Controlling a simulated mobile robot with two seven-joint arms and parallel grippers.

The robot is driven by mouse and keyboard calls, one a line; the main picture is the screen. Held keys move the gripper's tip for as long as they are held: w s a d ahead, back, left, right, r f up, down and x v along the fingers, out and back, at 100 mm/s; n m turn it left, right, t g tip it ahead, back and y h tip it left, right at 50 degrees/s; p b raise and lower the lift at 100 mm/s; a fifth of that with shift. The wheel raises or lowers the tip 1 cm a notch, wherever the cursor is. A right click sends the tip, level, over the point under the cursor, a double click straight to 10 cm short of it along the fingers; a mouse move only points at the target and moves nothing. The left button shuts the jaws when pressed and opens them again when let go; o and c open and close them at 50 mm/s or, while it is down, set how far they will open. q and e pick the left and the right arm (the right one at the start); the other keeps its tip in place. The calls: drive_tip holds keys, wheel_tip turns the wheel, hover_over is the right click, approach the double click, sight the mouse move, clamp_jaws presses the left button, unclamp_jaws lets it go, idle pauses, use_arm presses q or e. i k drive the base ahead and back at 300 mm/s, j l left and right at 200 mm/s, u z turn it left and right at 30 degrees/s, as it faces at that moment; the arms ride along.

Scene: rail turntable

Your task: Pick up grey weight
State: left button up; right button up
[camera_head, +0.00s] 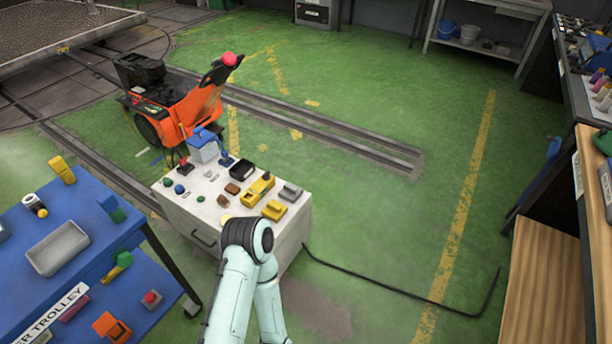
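A small grey block (291,193), which looks like the grey weight, sits on the right part of the top of a white cabinet (292,238). A yellow block (274,210) lies in front of it, and a larger yellow piece (258,188) is to its left. One of my mint-green arms rises from the bottom edge, and its dark joint covers the cabinet's front edge. No gripper fingers show, and I cannot tell which arm this is. Neither gripper is in view. The grey block looks free, with nothing holding it.
Other small parts, a black box (242,169) and a blue-and-white device (203,146) share the cabinet top. A blue trolley (95,221) with a grey tray (57,248) stands left. An orange machine (188,109) is behind. A black cable (395,291) lies on clear green floor at right.

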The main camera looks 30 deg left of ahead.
sight(289, 193)
drive_tip(key=i+u, duration=0.25)
drive_tip(key=i, duration=0.2)
drive_tip(key=i+l+u, duration=0.2)
drive_tip(key=i, duration=0.25)
drive_tip(key=i+l+u, duration=0.25)
drive_tip(key=i, duration=0.2)
drive_tip(key=i+u, duration=0.15)
drive_tip(key=u, duration=0.25)
drive_tip(key=i+u, duration=0.15)
drive_tip(key=u, duration=0.25)
drive_tip(key=i+u, duration=0.1)
drive_tip(key=u, duration=0.3)
drive_tip(key=i+l+u, duration=0.1)
drive_tip(key=u, duration=0.3)
drive_tip(key=i+l+u, duration=0.1)
drive_tip(key=u, duration=0.3)
drive_tip(key=i+l+u, duration=0.2)
drive_tip(key=u, duration=0.15)
drive_tip(key=i+l+u, duration=0.15)
drive_tip(key=u, duration=0.25)
